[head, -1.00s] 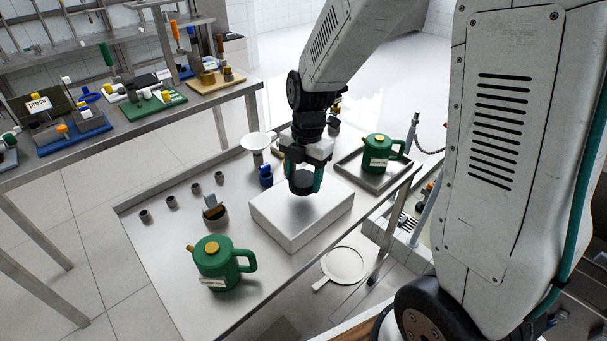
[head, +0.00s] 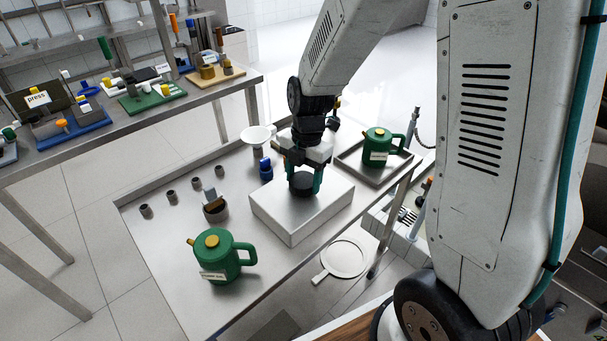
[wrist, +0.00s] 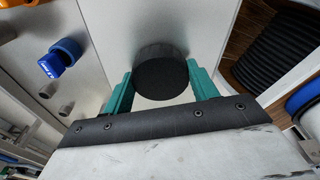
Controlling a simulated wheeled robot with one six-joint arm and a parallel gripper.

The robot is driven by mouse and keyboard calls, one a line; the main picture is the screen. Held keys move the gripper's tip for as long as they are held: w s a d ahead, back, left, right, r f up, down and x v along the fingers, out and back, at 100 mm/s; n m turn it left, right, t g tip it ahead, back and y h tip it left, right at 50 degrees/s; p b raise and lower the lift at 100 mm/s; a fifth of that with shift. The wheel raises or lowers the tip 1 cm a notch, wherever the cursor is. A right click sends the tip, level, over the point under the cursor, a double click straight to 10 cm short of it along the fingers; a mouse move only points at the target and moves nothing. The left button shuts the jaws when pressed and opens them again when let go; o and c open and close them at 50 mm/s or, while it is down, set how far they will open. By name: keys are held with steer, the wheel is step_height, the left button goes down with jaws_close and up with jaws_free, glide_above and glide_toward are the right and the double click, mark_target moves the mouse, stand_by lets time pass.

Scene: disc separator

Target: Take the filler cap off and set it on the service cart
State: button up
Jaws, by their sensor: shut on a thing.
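My gripper (head: 303,176) is shut on a black round cap, taken to be the filler cap (head: 302,185). In the wrist view the cap (wrist: 160,76) sits between the two green fingers of my gripper (wrist: 161,88). The cap is just over the top of a pale raised block (head: 272,222), which stands on the steel-topped cart (head: 165,262). I cannot tell whether the cap touches the block. The opening the cap belongs to is not seen.
A green oil can (head: 222,262) stands at the front left, another (head: 378,148) on a tray (head: 352,172) at the right.

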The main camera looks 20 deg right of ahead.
steer(key=shift+f, duration=0.25)
steer(key=o, duration=1.6)
steer(key=r, duration=0.5)
steer(key=d+r, duration=0.1)
steer(key=r, duration=0.2)
steer(key=shift+w, duration=0.25)
steer(key=shift+r, duration=2.35)
